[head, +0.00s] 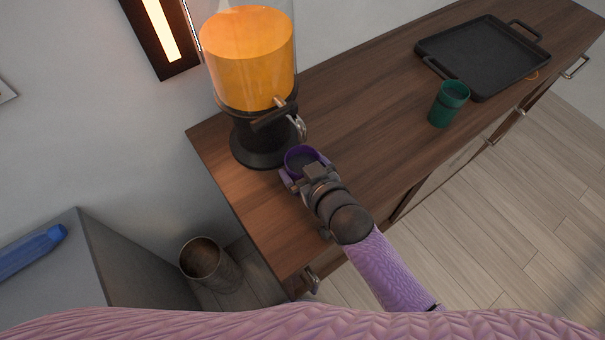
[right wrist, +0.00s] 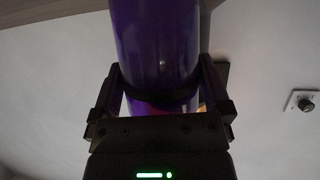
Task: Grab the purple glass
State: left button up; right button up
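The purple glass (head: 301,155) stands upright at the dispenser's base, near the left end of the wooden counter; I look down into its open top. My right gripper (head: 306,174) reaches it from the front, one finger on each side. In the right wrist view the purple glass (right wrist: 157,45) fills the gap between the fingers of my right gripper (right wrist: 160,95), and both fingers appear to press on its sides. The head view does not show clearly whether the glass's bottom touches the counter. My left gripper is not in view.
A drink dispenser with orange liquid (head: 248,60) stands right behind the glass. A green cup (head: 449,104) and a black tray (head: 480,55) are farther right on the counter (head: 370,90). A bin (head: 208,264) stands on the floor at left. The counter's middle is clear.

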jog(key=c, duration=1.2)
